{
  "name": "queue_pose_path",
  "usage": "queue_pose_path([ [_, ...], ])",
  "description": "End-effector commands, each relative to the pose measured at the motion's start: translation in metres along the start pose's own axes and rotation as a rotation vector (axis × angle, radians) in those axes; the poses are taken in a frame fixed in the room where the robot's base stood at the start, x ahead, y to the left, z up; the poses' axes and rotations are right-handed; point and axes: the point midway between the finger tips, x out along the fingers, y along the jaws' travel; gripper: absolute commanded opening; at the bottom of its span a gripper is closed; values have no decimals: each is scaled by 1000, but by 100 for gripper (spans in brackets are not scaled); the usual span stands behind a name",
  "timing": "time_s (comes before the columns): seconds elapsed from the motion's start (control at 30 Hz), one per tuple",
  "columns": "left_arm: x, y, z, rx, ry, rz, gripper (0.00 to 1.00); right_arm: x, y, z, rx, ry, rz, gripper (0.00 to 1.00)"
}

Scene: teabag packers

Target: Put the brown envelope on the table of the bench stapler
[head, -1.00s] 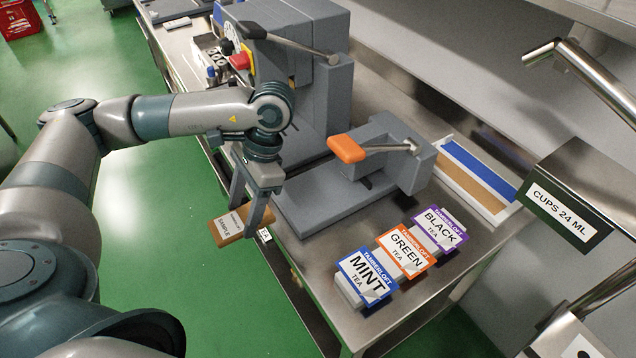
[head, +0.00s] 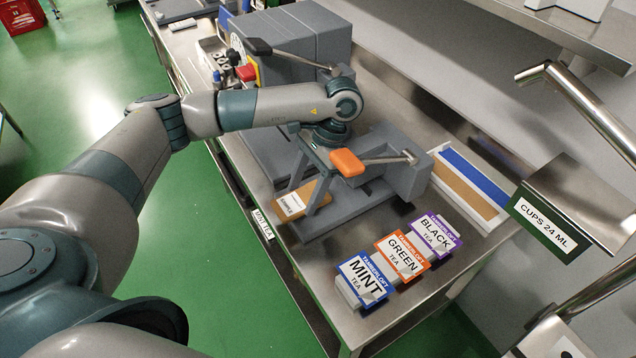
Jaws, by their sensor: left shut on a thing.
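The brown envelope (head: 290,208), with a white label, is held nearly flat in my left gripper (head: 305,198). The gripper points down and is shut on the envelope. The bench stapler has an orange-ended lever (head: 348,162), a grey head block and a flat grey table (head: 345,214). The envelope and fingers appear over the left part of that table; I cannot tell whether the envelope touches it. My left wrist hides part of the stapler behind it. My right gripper is not in view.
Mint (head: 366,280), green (head: 402,256) and black (head: 436,236) tea packets stand in a rack on the steel bench (head: 318,268). A larger grey machine (head: 292,55) stands behind the stapler. A white tray (head: 494,224) with blue and brown contents lies to the right.

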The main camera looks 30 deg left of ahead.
Motion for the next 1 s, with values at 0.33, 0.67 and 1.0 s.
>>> queue_pose_path([
  [0.33, -8, 1, -13, -1, 0, 2, 29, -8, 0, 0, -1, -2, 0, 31],
  [0.67, -15, 0, -34, 0, -1, 1, 29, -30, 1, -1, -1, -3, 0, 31],
  [1.0, -12, 0, -35, 0, 0, 1, 29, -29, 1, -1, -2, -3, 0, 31],
])
